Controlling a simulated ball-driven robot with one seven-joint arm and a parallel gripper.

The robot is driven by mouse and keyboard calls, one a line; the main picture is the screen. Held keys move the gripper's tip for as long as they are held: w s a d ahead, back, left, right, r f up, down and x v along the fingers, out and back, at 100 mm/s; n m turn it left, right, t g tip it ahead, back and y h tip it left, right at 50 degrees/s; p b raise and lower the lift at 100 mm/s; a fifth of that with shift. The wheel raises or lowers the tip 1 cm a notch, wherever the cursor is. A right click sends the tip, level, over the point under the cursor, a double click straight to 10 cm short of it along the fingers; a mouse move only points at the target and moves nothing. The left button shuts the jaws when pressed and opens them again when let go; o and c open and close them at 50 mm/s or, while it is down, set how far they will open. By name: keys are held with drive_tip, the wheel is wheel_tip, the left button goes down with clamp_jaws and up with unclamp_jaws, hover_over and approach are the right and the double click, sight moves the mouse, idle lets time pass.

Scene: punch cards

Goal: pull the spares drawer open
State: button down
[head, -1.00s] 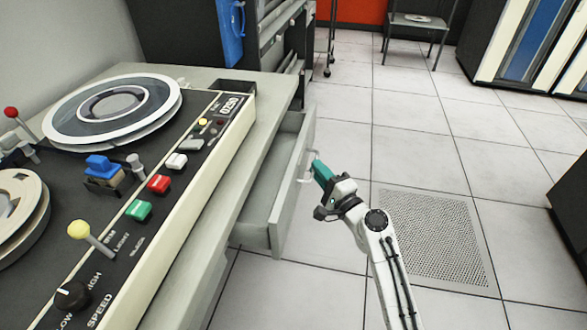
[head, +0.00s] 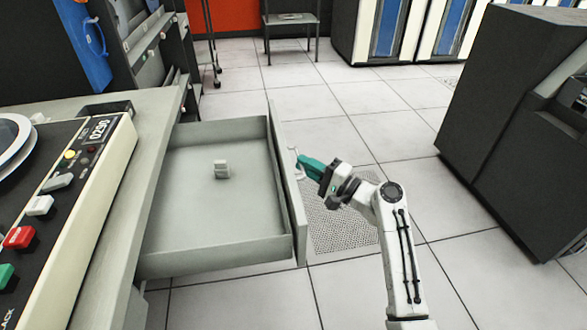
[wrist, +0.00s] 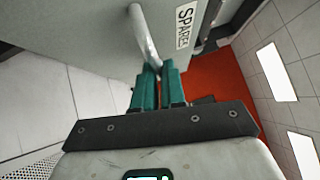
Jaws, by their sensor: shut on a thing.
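The spares drawer (head: 205,245) stands well out from under the desk in the head view, with its grey floor bare apart from a small pale block (head: 221,169). In the wrist view its front (wrist: 95,28) carries a label reading "SPARE", partly cut off. A pale bar handle (wrist: 143,36) is fixed to that front. My gripper (head: 302,170), with green fingers, is at the outer side of the drawer front. It is shut on the handle, which runs down between the fingertips (wrist: 158,72) in the wrist view.
The desk (head: 160,125) with a control panel (head: 75,200) of coloured buttons is at the left. A dark cabinet (head: 500,110) stands at the right. A small grey table (head: 290,19) is at the back. Tiled floor (head: 350,95) lies clear between them.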

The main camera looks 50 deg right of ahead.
drive_tip(key=shift+s+d+f, duration=0.15)
drive_tip(key=c, duration=1.2)
unclamp_jaws()
drive_tip(key=s+d+f+p, duration=0.1)
drive_tip(key=s, duration=0.9)
drive_tip(key=shift+s+d, duration=0.25)
drive_tip(key=shift+d, duration=0.05)
drive_tip(key=shift+f, duration=0.15)
